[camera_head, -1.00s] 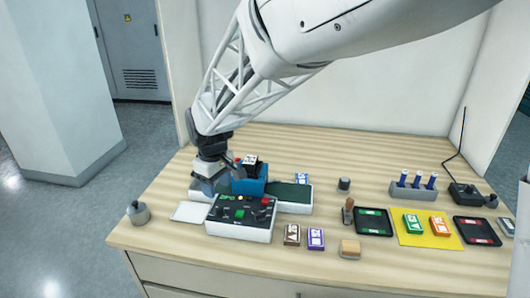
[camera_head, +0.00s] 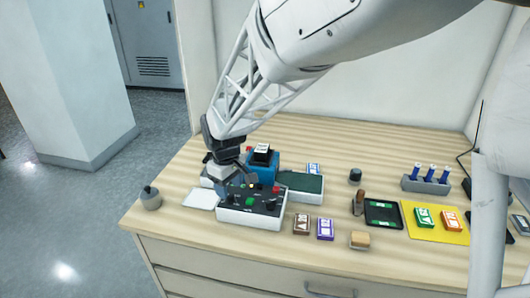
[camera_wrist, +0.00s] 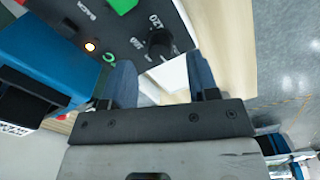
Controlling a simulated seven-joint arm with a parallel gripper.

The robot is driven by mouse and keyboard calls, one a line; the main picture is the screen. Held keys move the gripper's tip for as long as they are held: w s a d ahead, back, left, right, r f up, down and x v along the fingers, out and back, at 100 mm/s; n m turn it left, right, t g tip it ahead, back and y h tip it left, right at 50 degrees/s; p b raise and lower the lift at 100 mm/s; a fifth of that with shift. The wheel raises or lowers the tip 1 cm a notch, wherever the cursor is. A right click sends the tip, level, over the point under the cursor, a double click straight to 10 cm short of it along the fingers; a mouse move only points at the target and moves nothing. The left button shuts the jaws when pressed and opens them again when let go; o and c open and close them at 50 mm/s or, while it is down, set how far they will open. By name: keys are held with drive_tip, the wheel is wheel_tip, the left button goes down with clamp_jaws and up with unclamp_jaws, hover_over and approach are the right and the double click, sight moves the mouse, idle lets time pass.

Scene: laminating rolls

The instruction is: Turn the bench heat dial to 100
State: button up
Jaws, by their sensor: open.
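The control panel (camera_head: 262,217) is a white box with a black sloped top, a green button and a red one, near the left of the bench. My gripper (camera_head: 222,188) is over its left end. In the wrist view the black heat dial (camera_wrist: 160,42) stands by printed marks, one reading 120; its exact setting is unclear. My gripper shows there (camera_wrist: 160,68) with two blue fingers spread apart, empty. The dial appears just beyond the fingertips, in line with the gap; I cannot tell whether they touch it. In the head view my gripper partly covers the panel's left end.
A blue device (camera_head: 292,164) stands behind the panel, close to my gripper; its side also shows at left in the wrist view. A white card (camera_head: 201,198) and a grey pot (camera_head: 151,199) lie left. Small boxes, a black tray (camera_head: 382,214) and a yellow mat (camera_head: 447,235) lie right.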

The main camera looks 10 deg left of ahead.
sight(230, 198)
drive_tip(key=shift+f, duration=1.45)
drive_tip(key=c, duration=0.9)
